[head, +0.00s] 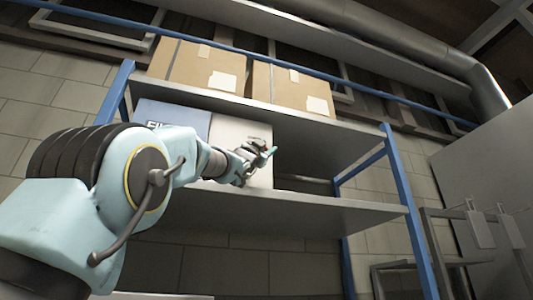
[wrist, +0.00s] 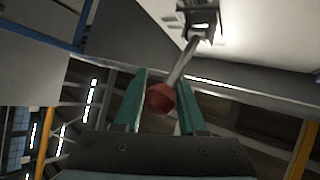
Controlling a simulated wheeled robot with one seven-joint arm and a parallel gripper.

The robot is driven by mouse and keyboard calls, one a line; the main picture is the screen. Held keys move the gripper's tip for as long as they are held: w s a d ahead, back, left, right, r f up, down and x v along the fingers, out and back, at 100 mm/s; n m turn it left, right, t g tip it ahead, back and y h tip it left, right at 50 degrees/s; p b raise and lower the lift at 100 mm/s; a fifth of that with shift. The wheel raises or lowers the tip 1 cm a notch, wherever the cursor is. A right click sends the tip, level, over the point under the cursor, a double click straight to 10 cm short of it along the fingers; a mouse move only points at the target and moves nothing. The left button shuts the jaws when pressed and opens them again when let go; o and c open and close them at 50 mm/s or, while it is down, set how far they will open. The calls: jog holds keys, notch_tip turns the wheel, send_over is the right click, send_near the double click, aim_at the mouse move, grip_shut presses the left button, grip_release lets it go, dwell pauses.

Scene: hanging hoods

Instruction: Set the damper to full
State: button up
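In the wrist view, the damper lever is a thin metal rod (wrist: 183,62) with a red knob (wrist: 160,98) at its lower end. The rod runs up to a dark bracket (wrist: 198,18) on a pale surface. My gripper (wrist: 160,106) is open, with its teal fingers on either side of the knob in the picture. The knob looks close to the right finger; I cannot tell whether they touch. In the head view, my gripper (head: 267,154) is in front of a white panel on the shelf unit. I cannot make out the lever there.
A blue-framed shelf unit (head: 410,215) fills the middle of the head view. Two cardboard boxes (head: 205,68) (head: 291,90) stand on its upper shelf. A blue printed panel (head: 172,117) is behind my arm. A round duct (head: 400,38) runs above. Tags (head: 480,230) hang at right.

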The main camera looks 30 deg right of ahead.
jog(key=o, duration=0.4)
jog(key=b+v, duration=0.5)
jog(key=v, duration=0.6)
jog(key=shift+b, duration=0.35)
